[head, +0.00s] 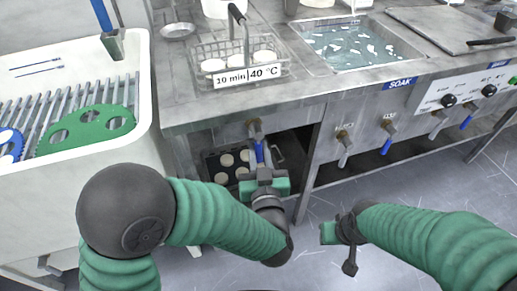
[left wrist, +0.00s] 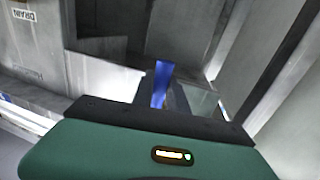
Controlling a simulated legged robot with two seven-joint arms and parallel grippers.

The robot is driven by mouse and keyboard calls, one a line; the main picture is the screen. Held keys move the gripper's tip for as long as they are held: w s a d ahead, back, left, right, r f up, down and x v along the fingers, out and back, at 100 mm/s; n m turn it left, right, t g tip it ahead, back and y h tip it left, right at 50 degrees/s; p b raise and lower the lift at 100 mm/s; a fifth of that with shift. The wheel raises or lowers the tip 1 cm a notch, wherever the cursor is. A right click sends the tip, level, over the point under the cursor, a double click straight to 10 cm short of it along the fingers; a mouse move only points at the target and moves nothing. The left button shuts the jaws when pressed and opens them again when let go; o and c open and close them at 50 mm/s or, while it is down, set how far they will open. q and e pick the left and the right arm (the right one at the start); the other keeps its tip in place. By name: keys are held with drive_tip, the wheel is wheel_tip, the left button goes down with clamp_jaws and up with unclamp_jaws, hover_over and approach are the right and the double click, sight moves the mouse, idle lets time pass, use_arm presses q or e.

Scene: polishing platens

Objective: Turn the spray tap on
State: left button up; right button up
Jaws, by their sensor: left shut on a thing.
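A tap (head: 254,128) with a blue lever sits on the front panel under the wire basket. Its blue lever (head: 260,152) hangs down, a little tilted. I cannot read a label that names it as the spray tap. My left gripper (head: 264,172) is at the lower end of this lever and shut on it.
More taps line the panel to the right, including a grey-levered one (head: 345,146) and a blue-levered one (head: 388,134). A wire basket (head: 238,62) and a water-filled basin (head: 358,45) are above. A white tub (head: 147,100) stands left. Floor at right is clear.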

use_arm(q)
clamp_jaws()
idle(1.1)
